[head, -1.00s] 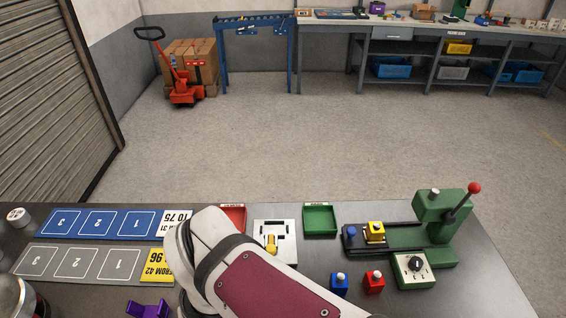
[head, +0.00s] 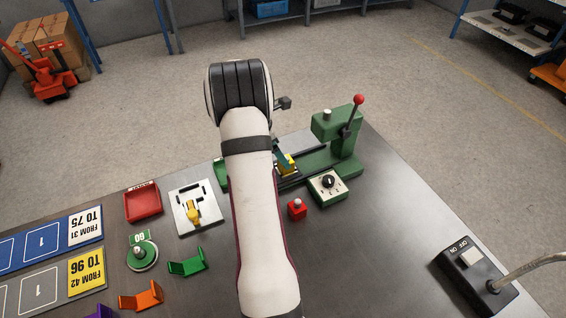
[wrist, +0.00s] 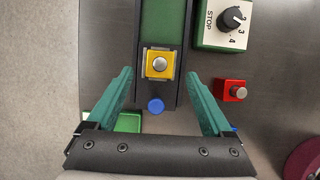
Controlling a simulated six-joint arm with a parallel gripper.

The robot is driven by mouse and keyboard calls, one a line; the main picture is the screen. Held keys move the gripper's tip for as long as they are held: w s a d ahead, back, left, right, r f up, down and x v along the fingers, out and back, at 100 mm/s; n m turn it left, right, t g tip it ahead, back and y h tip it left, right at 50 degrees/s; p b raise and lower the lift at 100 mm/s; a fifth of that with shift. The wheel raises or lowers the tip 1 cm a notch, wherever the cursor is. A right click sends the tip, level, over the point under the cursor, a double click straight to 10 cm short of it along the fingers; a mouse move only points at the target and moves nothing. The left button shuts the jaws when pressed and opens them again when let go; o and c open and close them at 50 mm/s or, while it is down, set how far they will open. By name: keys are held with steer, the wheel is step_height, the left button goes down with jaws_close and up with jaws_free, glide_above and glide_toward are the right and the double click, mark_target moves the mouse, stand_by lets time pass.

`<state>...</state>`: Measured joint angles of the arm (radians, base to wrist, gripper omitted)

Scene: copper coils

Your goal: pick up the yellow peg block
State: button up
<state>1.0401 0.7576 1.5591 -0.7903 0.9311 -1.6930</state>
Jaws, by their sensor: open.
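The yellow peg block (wrist: 160,64) has a round metal peg on top and sits on the green machine's dark-railed bed. In the head view only part of the yellow block (head: 286,163) shows past my arm. My gripper (wrist: 166,82) is open above the bed in the wrist view. Its teal fingers lie to either side of the bed, with the block between and slightly beyond their tips, and nothing is held. In the head view my forearm hides the fingers.
A blue knob (wrist: 156,105) is at the bed's near end. The green press (head: 338,135) with its red-tipped lever stands right. A dial box (head: 328,186) and a red peg block (head: 297,209) are close by. A red tray (head: 142,203) and white fixture (head: 193,208) lie left.

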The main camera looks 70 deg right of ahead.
steer(key=x, duration=0.5)
steer(key=shift+s+d, duration=0.15)
steer(key=shift+d, duration=0.05)
jaws_close()
